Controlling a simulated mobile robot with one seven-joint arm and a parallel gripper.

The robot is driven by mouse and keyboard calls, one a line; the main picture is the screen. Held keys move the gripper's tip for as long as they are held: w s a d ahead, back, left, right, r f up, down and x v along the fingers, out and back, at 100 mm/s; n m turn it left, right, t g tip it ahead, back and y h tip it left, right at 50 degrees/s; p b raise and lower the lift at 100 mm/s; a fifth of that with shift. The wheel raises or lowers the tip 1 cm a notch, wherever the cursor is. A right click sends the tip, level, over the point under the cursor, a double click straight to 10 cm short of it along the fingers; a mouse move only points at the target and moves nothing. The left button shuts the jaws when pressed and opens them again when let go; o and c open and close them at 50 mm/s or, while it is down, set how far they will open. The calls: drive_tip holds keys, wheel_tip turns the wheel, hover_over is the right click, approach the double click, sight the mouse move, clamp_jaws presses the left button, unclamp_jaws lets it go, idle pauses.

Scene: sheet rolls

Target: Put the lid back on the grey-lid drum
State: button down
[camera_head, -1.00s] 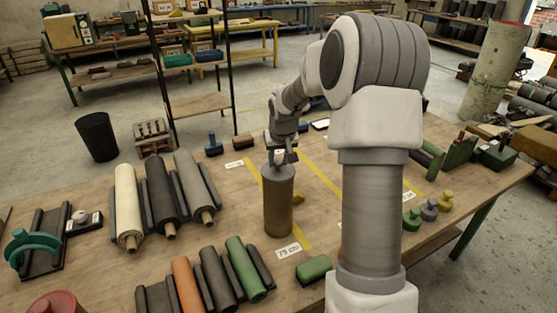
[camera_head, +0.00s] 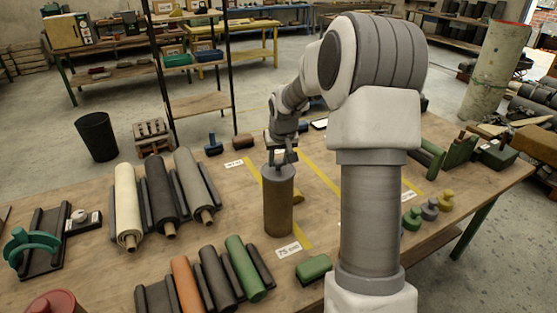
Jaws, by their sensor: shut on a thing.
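The drum (camera_head: 278,211) is a brown upright cylinder standing on the table near the middle of the view. A grey lid (camera_head: 275,172) is at its top, level with the rim as far as I can see. My gripper (camera_head: 281,161) is right above the drum, pointing down, with its fingers shut on the lid. The part held between the fingers is too small to make out. I cannot tell whether the lid is fully seated or a little above the rim.
Cream, black and grey rolls (camera_head: 128,205) lie in cradles to the left. Orange, dark and green rolls (camera_head: 246,268) lie in front. A green block (camera_head: 314,268) is near the front edge. Small green, grey and yellow knobbed pieces (camera_head: 429,210) stand right of my arm.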

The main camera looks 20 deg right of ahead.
idle(0.3)
unclamp_jaws()
idle(0.4)
drive_tip(key=shift+r, duration=0.15)
drive_tip(key=shift+r+p, duration=2.35)
drive_tip(key=shift+r, duration=1.05)
clamp_jaws()
